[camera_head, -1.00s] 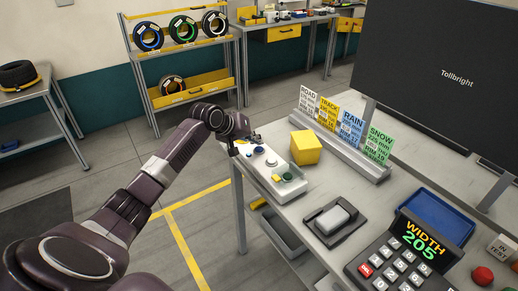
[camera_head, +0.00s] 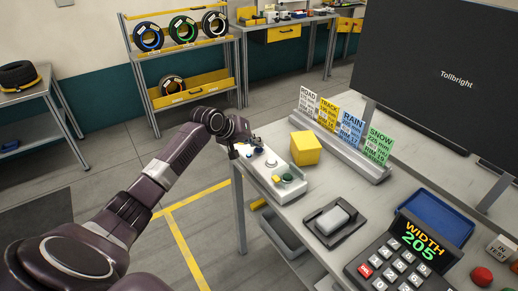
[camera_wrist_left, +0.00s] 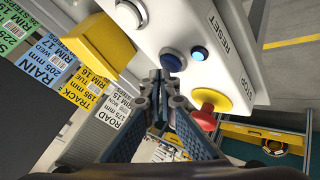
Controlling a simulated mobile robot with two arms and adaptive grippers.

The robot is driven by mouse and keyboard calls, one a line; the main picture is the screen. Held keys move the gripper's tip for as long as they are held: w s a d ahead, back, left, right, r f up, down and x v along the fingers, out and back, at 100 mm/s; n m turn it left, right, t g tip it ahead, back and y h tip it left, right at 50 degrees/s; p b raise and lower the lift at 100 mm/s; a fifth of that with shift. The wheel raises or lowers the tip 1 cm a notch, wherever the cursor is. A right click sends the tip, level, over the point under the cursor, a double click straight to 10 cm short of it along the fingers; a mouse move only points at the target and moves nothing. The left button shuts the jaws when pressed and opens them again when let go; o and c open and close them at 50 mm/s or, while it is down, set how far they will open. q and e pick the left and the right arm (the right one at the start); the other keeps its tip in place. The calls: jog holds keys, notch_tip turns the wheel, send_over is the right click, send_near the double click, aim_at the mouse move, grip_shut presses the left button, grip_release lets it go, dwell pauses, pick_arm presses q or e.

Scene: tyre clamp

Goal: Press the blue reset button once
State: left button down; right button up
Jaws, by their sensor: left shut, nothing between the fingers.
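The white control box (camera_head: 262,172) stands on the near left corner of the bench. In the left wrist view its panel carries the blue reset button (camera_wrist_left: 171,59), with a small blue lamp (camera_wrist_left: 200,53) and the printed word RESET beside it. My left gripper (camera_wrist_left: 163,77) is shut and empty, its fingertips right at the near edge of the blue button. I cannot tell whether they touch it. In the head view the left gripper (camera_head: 248,148) is over the far end of the box and partly hides the buttons there. My right gripper is not in view.
A red stop knob on a yellow base (camera_wrist_left: 211,100) is close beside the left fingers. A yellow block (camera_head: 305,148) and a card rack (camera_head: 345,148) stand behind the box. A keypad (camera_head: 398,262) and a blue tray (camera_head: 436,216) are farther right.

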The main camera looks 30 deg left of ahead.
aim_at(257, 150)
pick_arm(q)
jog(key=shift+f, duration=0.5)
dwell(0.7)
jog(key=shift+r, duration=0.1)
jog(key=shift+r+p, duration=0.8)
jog(key=shift+p, duration=0.25)
notch_tip(257, 150, up, 5)
jog(key=p, duration=0.5)
dwell(0.6)
